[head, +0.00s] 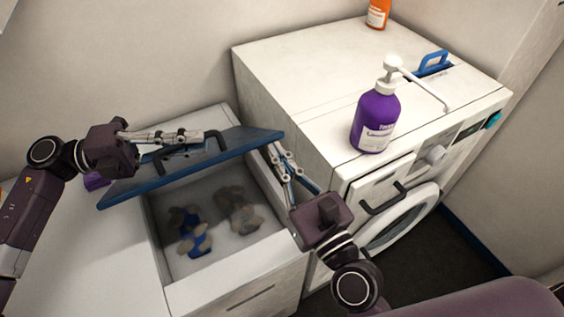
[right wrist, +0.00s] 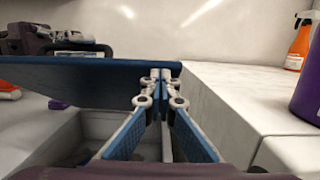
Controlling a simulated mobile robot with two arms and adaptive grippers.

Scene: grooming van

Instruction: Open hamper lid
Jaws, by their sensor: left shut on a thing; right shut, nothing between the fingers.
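The hamper (head: 240,292) is a white box, open at the top, with blurred blue and beige items inside. Its blue lid (head: 250,143) is raised and tilted above the back of the opening; it also shows in the right wrist view (right wrist: 80,80). My left gripper (head: 198,136) is shut on the lid's dark handle (head: 217,142); the exact contact is partly hidden. My right gripper (head: 274,148) is shut and empty, its fingertips at the lid's right end. In the right wrist view its tips (right wrist: 160,75) are close to the lid edge; I cannot tell whether they touch.
A white washing machine (head: 290,75) stands right of the hamper, close to my right gripper. On it are a purple pump bottle (head: 374,115), an orange bottle (head: 377,14) and a blue-handled item (head: 432,65). A white counter (head: 80,250) lies left. A purple object (head: 95,181) is partly hidden behind the lid.

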